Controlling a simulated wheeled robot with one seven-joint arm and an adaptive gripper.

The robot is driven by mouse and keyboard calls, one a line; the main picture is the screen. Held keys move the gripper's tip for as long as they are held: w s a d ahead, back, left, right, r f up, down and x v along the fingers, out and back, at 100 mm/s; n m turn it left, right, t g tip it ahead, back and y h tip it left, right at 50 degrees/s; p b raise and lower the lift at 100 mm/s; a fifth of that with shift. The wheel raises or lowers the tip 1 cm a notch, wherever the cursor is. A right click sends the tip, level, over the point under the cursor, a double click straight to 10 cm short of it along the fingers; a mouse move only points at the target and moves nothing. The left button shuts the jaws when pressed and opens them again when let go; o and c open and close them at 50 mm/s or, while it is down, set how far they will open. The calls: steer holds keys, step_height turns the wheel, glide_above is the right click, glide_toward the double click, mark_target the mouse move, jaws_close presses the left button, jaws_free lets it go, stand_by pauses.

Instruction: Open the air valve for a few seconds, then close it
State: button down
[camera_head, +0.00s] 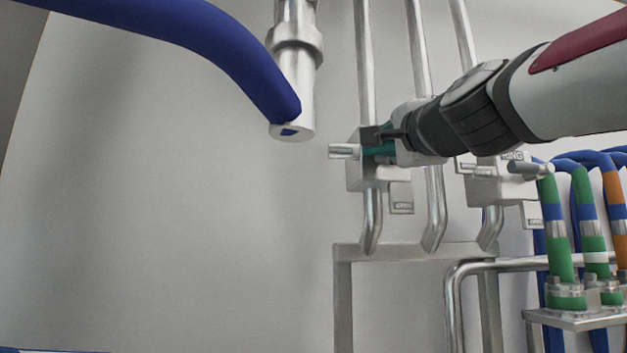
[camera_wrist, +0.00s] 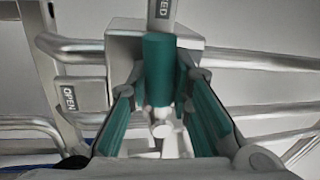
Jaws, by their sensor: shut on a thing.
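The air valve is a pale metal box (camera_head: 358,178) on a vertical pipe in the head view; it also shows in the wrist view (camera_wrist: 122,45). Its teal handle (camera_wrist: 159,68) stands between my fingers in the wrist view, in line with a plate (camera_wrist: 163,8) whose visible letters are "ED". An OPEN plate (camera_wrist: 69,97) is off to the left there, and below the box in the head view (camera_head: 401,198). My gripper (camera_head: 384,142) comes in from the right and is shut on the handle. My fingers partly hide the handle in the head view.
A second valve box (camera_head: 488,185) with its own handle and plates stands close on the right, under my arm. Hoses with green bands (camera_head: 560,245) are at the far right. A thick blue hose (camera_head: 190,30) hangs at upper left. Free room lies left of the pipes.

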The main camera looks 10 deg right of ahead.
steer(key=shift+r+m+p, duration=0.3)
steer(key=shift+m+p, duration=0.15)
steer(key=shift+m, duration=0.25)
steer(key=c, duration=1.4)
jaws_free()
steer(key=shift+c, duration=0.2)
steer(key=s+f, duration=0.2)
steer(key=s, duration=0.9)
steer(key=shift+s+f, duration=0.2)
steer(key=shift+s, duration=0.2)
